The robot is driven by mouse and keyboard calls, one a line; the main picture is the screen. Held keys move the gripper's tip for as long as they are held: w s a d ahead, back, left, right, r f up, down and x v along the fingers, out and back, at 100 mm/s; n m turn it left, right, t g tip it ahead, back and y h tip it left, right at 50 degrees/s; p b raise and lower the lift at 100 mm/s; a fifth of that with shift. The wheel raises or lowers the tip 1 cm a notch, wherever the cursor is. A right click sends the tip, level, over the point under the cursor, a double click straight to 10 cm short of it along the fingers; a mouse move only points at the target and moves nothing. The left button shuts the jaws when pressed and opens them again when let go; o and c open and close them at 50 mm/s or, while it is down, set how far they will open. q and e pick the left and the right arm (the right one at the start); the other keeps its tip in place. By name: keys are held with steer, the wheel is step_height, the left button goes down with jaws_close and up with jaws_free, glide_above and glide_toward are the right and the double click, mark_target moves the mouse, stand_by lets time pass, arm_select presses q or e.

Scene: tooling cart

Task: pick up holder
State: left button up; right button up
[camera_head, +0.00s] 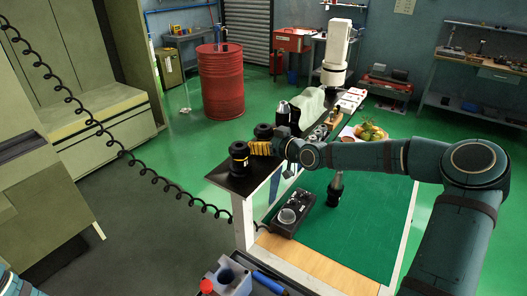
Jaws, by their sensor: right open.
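A black, round holder (239,158) stands upright on the dark corner plate of the cart, left of my right gripper. A second black holder (264,131) stands just behind it, partly hidden by the gripper. My right gripper (253,148) reaches in from the right with yellow fingers pointing left. It is open, with its fingertips close to the front holder's upper part. I cannot tell whether they touch it or lie on both sides of it. My left gripper is out of view; only a bit of my left arm shows at the bottom left corner.
A black box with a round dial (290,215) and a dark bottle-shaped object (335,190) are on the green surface (375,225). A coiled black cable (130,160) hangs at left. A tray with tools (262,275) is in front.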

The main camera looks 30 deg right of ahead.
jaws_close()
steer(key=shift+w+r, duration=0.1)
steer(key=shift+r, duration=0.5)
step_height(320, 180, up, 17)
steer(key=p, duration=0.1)
stand_by(0.5)
